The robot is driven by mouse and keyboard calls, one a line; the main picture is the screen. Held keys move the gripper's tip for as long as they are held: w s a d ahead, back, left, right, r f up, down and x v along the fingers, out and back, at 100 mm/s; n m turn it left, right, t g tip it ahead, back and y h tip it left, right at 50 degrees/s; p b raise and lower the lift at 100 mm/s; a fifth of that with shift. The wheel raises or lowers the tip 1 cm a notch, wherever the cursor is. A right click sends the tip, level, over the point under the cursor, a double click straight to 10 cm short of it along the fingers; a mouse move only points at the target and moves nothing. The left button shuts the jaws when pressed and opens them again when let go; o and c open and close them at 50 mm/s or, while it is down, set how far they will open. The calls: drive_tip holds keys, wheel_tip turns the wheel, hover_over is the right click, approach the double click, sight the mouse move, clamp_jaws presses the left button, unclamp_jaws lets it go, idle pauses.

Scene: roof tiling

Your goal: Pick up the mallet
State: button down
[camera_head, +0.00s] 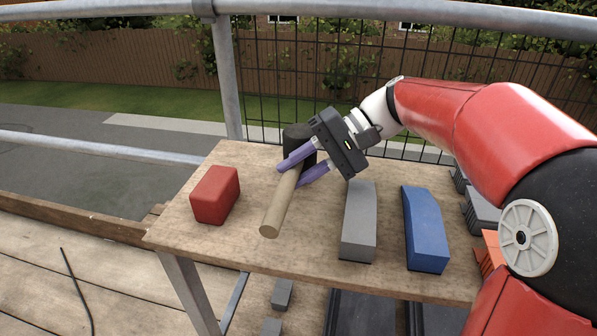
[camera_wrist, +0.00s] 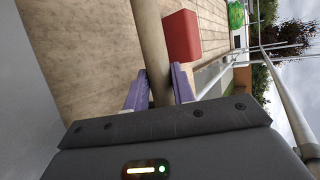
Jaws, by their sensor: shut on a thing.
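The mallet has a black head (camera_head: 298,138) and a pale wooden handle (camera_head: 280,205). My gripper (camera_head: 299,172) is shut on the handle close to the head, with a purple finger on either side. The handle slants toward the near edge of the table in the head view. I cannot tell whether the mallet is clear of the tabletop. In the wrist view, the handle (camera_wrist: 150,45) runs between the purple fingers (camera_wrist: 158,90), and the head is hidden.
A red block (camera_head: 215,195) stands left of the mallet on the wooden table (camera_head: 330,268). A grey block (camera_head: 359,222) and a blue block (camera_head: 425,230) stand to its right. Metal rails (camera_head: 227,75) and mesh stand behind. Grey pieces (camera_head: 282,294) lie below the table.

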wheel_tip(320, 180, up, 27)
drive_tip(key=p, duration=0.2)
drive_tip(key=shift+f, duration=0.15)
drive_tip(key=c, duration=1.8)
unclamp_jaws()
clamp_jaws()
